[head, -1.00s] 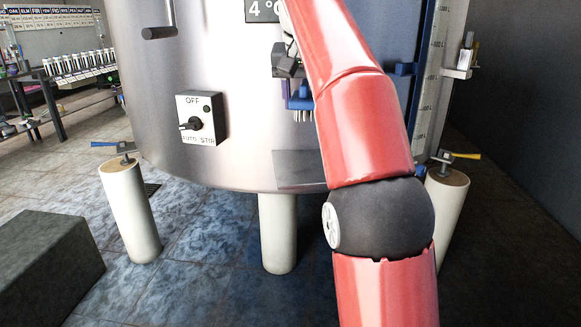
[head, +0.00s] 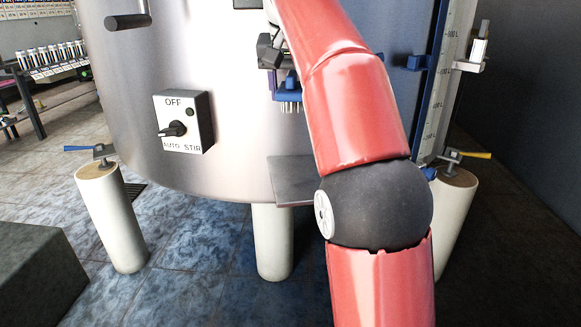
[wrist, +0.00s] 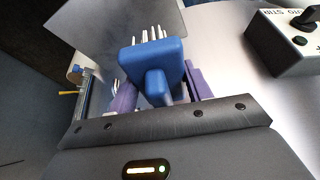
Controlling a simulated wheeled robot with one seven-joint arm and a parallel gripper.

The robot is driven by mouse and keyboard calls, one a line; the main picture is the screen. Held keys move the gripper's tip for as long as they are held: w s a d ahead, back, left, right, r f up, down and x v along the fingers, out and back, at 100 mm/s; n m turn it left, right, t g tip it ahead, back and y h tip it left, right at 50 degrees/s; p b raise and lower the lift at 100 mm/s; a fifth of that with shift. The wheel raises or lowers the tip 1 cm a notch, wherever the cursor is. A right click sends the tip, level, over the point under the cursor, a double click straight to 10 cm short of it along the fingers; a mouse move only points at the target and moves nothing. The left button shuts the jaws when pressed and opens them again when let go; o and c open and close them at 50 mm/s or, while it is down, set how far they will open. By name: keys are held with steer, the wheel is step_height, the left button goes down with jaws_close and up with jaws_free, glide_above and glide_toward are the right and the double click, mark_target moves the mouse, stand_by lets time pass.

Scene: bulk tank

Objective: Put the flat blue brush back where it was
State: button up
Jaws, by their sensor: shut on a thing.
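The blue brush (wrist: 155,55) is held in my gripper (wrist: 158,88), its handle between the two purple fingers and its pale bristles pointing away from the wrist. In the head view the brush (head: 289,92) hangs bristles down in front of the steel tank, partly hidden by my red arm. My gripper (head: 274,68) is shut on it there. A thin grey shelf plate (head: 290,182) sticks out low on the tank front, below the brush and apart from it. Its right part is hidden behind my arm. The plate (wrist: 105,22) also shows beyond the brush in the wrist view.
The stir switch box (head: 183,121) sticks out of the tank left of the brush. A level gauge (head: 437,95) with blue brackets stands at the right. White legs (head: 272,240) stand under the tank. A dark block (head: 38,270) lies at the lower left.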

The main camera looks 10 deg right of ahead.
mark_target(292, 178)
step_height(292, 178, down, 17)
steer(key=b, duration=0.6)
steer(key=shift+f+b, duration=0.2)
steer(key=shift+b, duration=0.15)
steer(key=shift+f, duration=0.2)
steer(key=o, duration=0.9)
steer(key=shift+o, duration=0.2)
steer(key=p+v, duration=0.2)
steer(key=v, duration=1)
steer(key=shift+r+p, duration=0.25)
steer(key=shift+p, duration=0.15)
steer(key=s+d+f+n+t+y, duration=0.1)
steer(key=s+f+n, duration=0.2)
steer(key=s+f, duration=2.1)
steer(key=shift+s+d+n, duration=0.15)
steer(key=shift+d+n, duration=0.05)
steer(key=shift+n, duration=0.1)
